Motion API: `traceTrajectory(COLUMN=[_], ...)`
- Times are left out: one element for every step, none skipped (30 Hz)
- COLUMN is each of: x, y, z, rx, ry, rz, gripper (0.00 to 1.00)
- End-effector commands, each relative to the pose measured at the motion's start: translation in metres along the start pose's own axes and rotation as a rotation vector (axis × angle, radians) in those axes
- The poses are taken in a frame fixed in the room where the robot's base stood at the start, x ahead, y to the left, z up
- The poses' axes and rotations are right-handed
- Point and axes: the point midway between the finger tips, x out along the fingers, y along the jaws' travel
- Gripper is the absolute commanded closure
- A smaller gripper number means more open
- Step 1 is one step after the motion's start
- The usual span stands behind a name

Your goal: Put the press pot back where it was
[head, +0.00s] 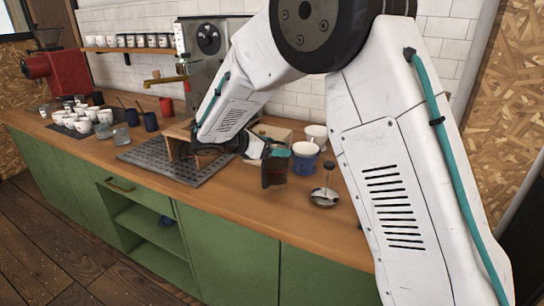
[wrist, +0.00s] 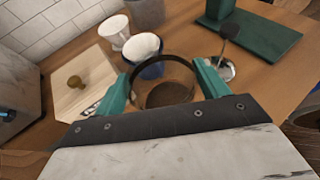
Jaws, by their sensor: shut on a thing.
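The press pot (head: 274,172) is a clear glass pot with dark contents and a dark handle. In the head view it is at the counter's front part, right of the metal grate. My gripper (head: 279,151) has its teal fingers on the pot's upper part. In the wrist view the pot's round rim (wrist: 163,68) sits between the two fingers, and I look down into it. The pot looks upright; whether its base touches the counter I cannot tell. A plunger lid with a dark knob (head: 325,191) lies on the counter just right of the pot, apart from it.
A blue cup (head: 304,159) and a white cup (head: 318,134) stand close behind the pot. A wooden board with a knob (wrist: 82,88) lies left in the wrist view, and a dark green stand (wrist: 262,38) is at the upper right. A metal grate (head: 160,155) lies left on the counter.

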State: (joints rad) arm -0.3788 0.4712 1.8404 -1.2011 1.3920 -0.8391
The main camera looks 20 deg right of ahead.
Motion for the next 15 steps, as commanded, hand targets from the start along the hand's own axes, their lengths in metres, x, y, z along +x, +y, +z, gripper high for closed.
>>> traceTrajectory(x=[0.002, 0.003, 0.005, 0.006, 0.008, 0.009, 0.010, 0.011, 0.011, 0.011, 0.011, 0.010, 0.010, 0.010, 0.011], y=[0.000, 0.000, 0.000, 0.000, 0.000, 0.000, 0.000, 0.000, 0.000, 0.000, 0.000, 0.000, 0.000, 0.000, 0.000], z=[-0.004, -0.008, -0.013, -0.017, -0.021, -0.025, -0.028, -0.029, -0.029, -0.029, -0.029, -0.029, -0.029, -0.029, -0.029], rx=[-0.002, -0.003, -0.003, -0.003, -0.003, -0.003, -0.002, -0.001, 0.001, 0.001, 0.001, 0.001, 0.001, 0.001, 0.001], ry=[-0.001, -0.001, 0.000, 0.000, 0.000, 0.000, 0.000, 0.000, 0.000, 0.000, 0.000, 0.000, 0.000, 0.000, 0.000], rz=[0.000, 0.000, 0.000, 0.000, 0.000, 0.001, 0.001, 0.001, 0.002, 0.002, 0.002, 0.002, 0.002, 0.002, 0.002], gripper=[0.98, 0.98, 0.98, 0.98, 0.98, 0.98, 0.98, 0.98, 0.98, 0.98, 0.98, 0.98, 0.98, 0.98, 0.98])
